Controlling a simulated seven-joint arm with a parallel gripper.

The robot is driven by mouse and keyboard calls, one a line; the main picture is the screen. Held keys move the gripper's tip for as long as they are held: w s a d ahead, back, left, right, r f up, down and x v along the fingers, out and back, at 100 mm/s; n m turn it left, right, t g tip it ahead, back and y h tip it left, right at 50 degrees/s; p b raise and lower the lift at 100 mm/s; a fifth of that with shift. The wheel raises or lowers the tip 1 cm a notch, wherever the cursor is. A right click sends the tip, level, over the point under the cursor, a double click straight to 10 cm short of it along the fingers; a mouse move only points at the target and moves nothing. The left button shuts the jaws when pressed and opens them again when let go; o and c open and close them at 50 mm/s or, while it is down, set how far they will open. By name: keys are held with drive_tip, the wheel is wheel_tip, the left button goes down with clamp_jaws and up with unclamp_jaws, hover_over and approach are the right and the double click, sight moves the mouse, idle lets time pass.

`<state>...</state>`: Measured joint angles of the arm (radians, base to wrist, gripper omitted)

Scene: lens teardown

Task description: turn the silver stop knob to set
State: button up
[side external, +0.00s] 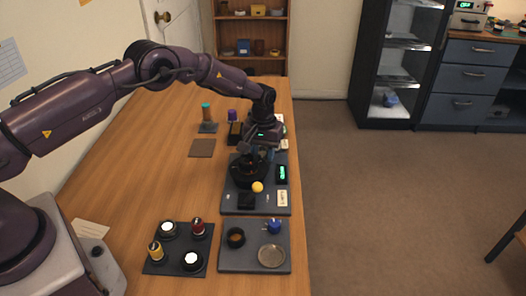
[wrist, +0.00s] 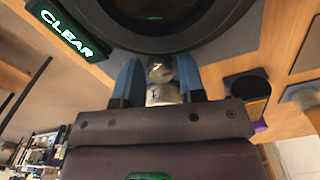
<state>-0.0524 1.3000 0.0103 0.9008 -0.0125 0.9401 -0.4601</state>
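The silver stop knob (wrist: 162,84) shows in the wrist view, at the edge of a large dark round housing (wrist: 165,18). My gripper (wrist: 160,82) has its two blue fingers on either side of the knob, and the knob fills the gap between them. A green display (wrist: 70,35) beside the housing reads CLEAR. In the side external view my gripper (side external: 257,153) is down over the dark lens housing (side external: 245,173) on a grey board (side external: 230,206). The knob is hidden there. The display (side external: 282,174) glows green at the board's right.
A yellow ball-shaped knob (side external: 257,187) stands close in front of the housing. A grey tray (side external: 231,264) with a ring, blue part and round dish lies nearer. A dark mat (side external: 176,248) holds several knob-like parts. The left middle of the table is clear.

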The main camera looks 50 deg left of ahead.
sight(263, 153)
drive_tip(key=c, duration=0.5)
drive_tip(key=shift+c, duration=0.2)
drive_tip(key=shift+m, duration=3)
drive_tip(key=o, duration=0.9)
drive_tip(key=shift+o, duration=0.2)
drive_tip(key=shift+r, duration=0.1)
wheel_tip(263, 153, up, 13)
